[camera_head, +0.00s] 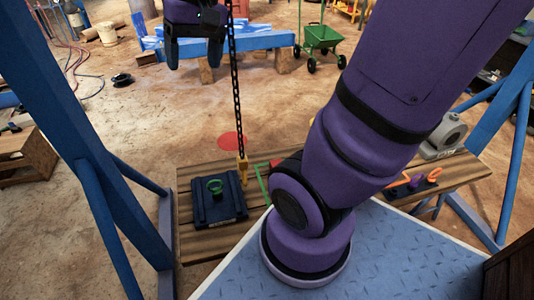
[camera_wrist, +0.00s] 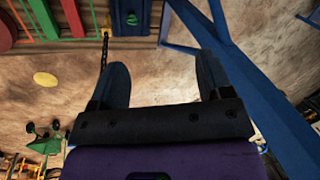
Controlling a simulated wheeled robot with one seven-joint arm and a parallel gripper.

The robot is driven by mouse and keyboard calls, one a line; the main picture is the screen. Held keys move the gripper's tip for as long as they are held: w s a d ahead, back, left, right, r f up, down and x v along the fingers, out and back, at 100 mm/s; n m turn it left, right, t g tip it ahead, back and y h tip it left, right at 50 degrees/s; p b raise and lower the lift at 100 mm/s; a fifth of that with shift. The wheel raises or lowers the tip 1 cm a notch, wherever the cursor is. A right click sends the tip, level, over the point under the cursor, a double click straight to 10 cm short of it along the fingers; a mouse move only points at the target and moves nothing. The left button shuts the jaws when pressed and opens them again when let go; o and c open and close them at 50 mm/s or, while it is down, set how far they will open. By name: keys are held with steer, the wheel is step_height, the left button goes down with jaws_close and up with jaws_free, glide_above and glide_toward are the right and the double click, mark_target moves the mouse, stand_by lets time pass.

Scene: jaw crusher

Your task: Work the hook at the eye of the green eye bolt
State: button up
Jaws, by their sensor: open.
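The green eye bolt (camera_head: 215,186) stands on a dark block (camera_head: 219,207) at the left end of the wooden bench. It shows small at the top of the wrist view (camera_wrist: 132,19). A yellow hook (camera_head: 242,166) hangs on a black chain (camera_head: 236,80) just right of the block's back corner, apart from the eye. The chain also shows in the wrist view (camera_wrist: 104,50). My gripper (camera_head: 193,55) is open and empty, high up and left of the chain. In the wrist view its two fingers (camera_wrist: 158,85) have only ground between them.
Blue frame legs (camera_head: 80,120) rise at both sides. A green cart (camera_head: 322,38) and blue beams stand behind. My arm hides the bench's middle.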

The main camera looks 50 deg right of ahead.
steer(key=w+d+f+m+g+y, duration=0.2)
steer(key=w+d+f+m+y, duration=0.2)
steer(key=w+d+f, duration=0.4)
steer(key=m+t+y, duration=0.1)
steer(key=m+y, duration=0.4)
glide_above(242, 159)
steer(key=w+a, duration=0.2)
steer(key=a, duration=0.2)
step_height(242, 159, down, 12)
steer(key=s+d+f+m+t+y, duration=0.1)
steer(key=s+d+f+m+t, duration=0.25)
steer(key=f, duration=0.65)
steer(key=s+d+f+m+t+y, duration=0.15)
steer(key=d+f+m+t, duration=0.3)
steer(key=f, duration=0.55)
steer(key=s+d+f+m+t+y, duration=0.1)
steer(key=s+d+f+m+t, duration=0.25)
steer(key=f, duration=0.75)
steer(key=shift+m+g+h, duration=0.25)
steer(key=shift+g, duration=0.1)
steer(key=x, duration=0.9)
steer(key=shift+w+r, duration=0.2)
steer(key=shift+w, duration=0.4)
jaws_close()
